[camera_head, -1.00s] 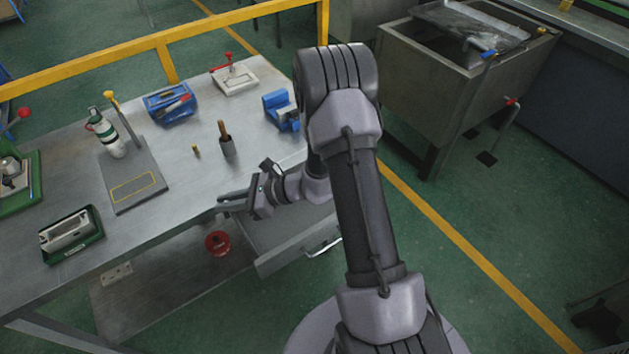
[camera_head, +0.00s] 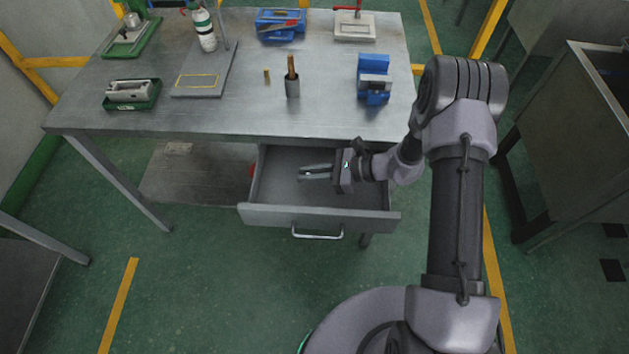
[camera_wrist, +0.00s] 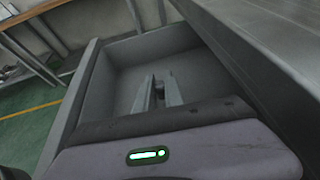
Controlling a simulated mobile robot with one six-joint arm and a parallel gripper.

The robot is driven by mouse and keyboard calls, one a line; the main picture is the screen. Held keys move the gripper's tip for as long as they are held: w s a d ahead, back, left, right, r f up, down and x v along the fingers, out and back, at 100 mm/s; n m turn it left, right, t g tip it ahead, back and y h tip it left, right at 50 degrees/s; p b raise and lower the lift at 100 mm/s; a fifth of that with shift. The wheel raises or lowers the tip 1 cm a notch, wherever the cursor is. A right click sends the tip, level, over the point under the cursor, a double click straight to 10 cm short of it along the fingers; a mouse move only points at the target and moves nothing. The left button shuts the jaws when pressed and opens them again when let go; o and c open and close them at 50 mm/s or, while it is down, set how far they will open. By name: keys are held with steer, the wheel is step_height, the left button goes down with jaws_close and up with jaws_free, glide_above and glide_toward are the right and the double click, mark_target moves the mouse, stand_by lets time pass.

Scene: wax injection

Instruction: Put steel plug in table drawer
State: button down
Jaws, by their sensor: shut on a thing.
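The table drawer (camera_head: 320,215) is pulled open under the table's front edge, and it looks empty inside. My gripper (camera_head: 303,172) points left above the drawer's inside, within its walls as seen from the head camera. In the wrist view the two fingers of my gripper (camera_wrist: 159,84) stand close together over the drawer floor (camera_wrist: 195,72). My gripper is shut on a small grey piece, the steel plug (camera_wrist: 159,88), mostly hidden between the fingers. Its exact height above the drawer floor cannot be told.
The tabletop overhangs the drawer's back. Floor in front is clear.

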mark_target(291, 183)
steer(key=shift+f+b, duration=0.4)
steer(key=shift+f, duration=1.1)
steer(key=shift+f, duration=0.25)
steer(key=c, duration=1.4)
jaws_free()
steer(key=shift+d+r, duration=0.1)
steer(key=shift+c, duration=0.2)
steer(key=shift+r, duration=0.1)
